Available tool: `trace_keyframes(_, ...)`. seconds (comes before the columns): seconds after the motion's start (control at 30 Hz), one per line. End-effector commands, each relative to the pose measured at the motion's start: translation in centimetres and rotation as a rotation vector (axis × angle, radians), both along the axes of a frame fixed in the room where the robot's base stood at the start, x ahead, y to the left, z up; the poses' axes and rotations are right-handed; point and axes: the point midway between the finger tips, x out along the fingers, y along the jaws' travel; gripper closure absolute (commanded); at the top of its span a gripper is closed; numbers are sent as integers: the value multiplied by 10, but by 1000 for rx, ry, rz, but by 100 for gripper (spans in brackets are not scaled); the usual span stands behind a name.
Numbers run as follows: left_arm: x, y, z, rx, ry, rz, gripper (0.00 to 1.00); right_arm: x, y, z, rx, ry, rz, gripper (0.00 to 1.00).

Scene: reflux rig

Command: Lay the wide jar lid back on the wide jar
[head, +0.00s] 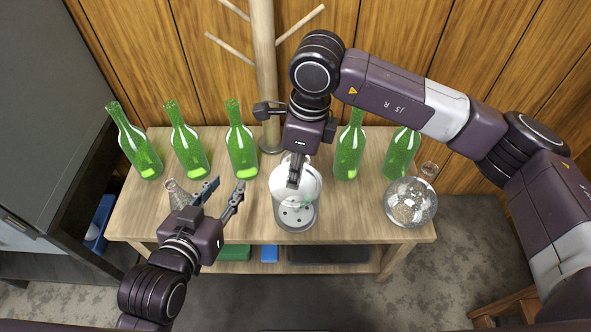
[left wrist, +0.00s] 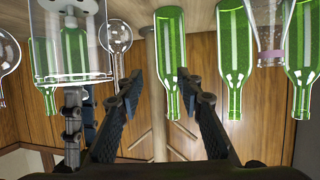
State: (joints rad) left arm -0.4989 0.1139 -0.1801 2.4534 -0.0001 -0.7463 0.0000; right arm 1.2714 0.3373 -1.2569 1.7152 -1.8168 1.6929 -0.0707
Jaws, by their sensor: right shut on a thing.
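The wide jar (head: 296,222) is a clear glass vessel near the middle of the wooden table, with a white holed plate inside. The clear wide jar lid (head: 309,180) is at the jar's mouth. My right gripper (head: 294,181) is shut on the lid from above and hides part of it. In the left wrist view, which is upside down, the jar (left wrist: 68,45) meets the lid (left wrist: 88,79) at its rim. I cannot tell whether the lid rests fully on it. My left gripper (head: 224,190) is open and empty, left of the jar.
Several green bottles (head: 241,150) stand along the back of the table. A conical flask (head: 177,194) is by my left gripper. A round flask (head: 411,203) stands right of the jar. A wooden stand (head: 263,60) rises behind. Boxes (head: 234,253) lie on the lower shelf.

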Motion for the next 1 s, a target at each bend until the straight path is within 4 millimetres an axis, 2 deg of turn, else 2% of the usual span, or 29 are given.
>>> trace_keyframes(1.0, 9, -5, 20, -25, -98, -6, 66, 0, 0, -4, 0, 0, 0, 100)
